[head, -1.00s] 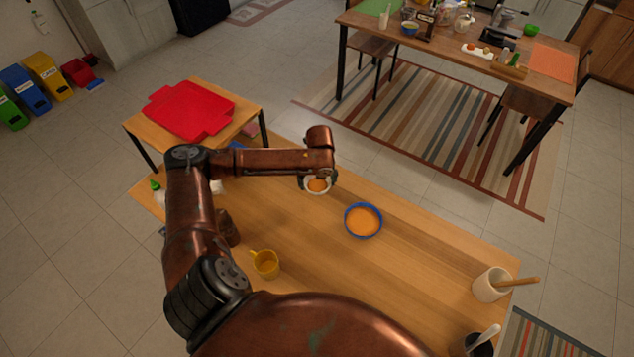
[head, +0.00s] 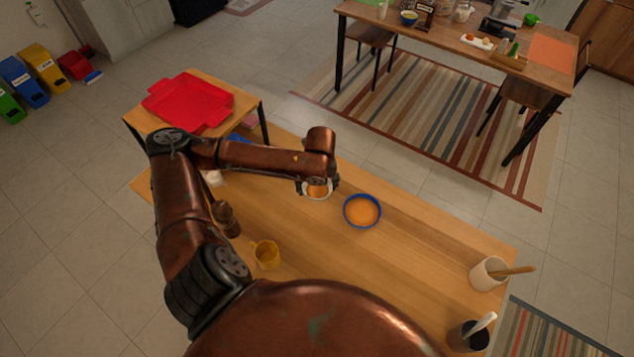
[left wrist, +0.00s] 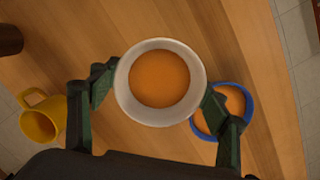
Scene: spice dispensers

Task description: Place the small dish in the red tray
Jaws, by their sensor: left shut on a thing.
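The small dish (head: 317,190) is white with an orange inside. My left gripper (head: 318,187) is shut on it and holds it over the wooden table, left of the blue bowl. In the left wrist view the dish (left wrist: 160,82) sits level between the two fingers, at its rim. The red tray (head: 188,103) lies on a small side table at the upper left of the head view, and it looks empty. My right gripper is in neither view.
A blue-rimmed bowl (head: 362,211) with an orange inside stands close to the held dish. A yellow mug (head: 266,255), a dark brown grinder (head: 226,219) and a white utensil pot (head: 488,274) stand on the table. The table's middle right is clear.

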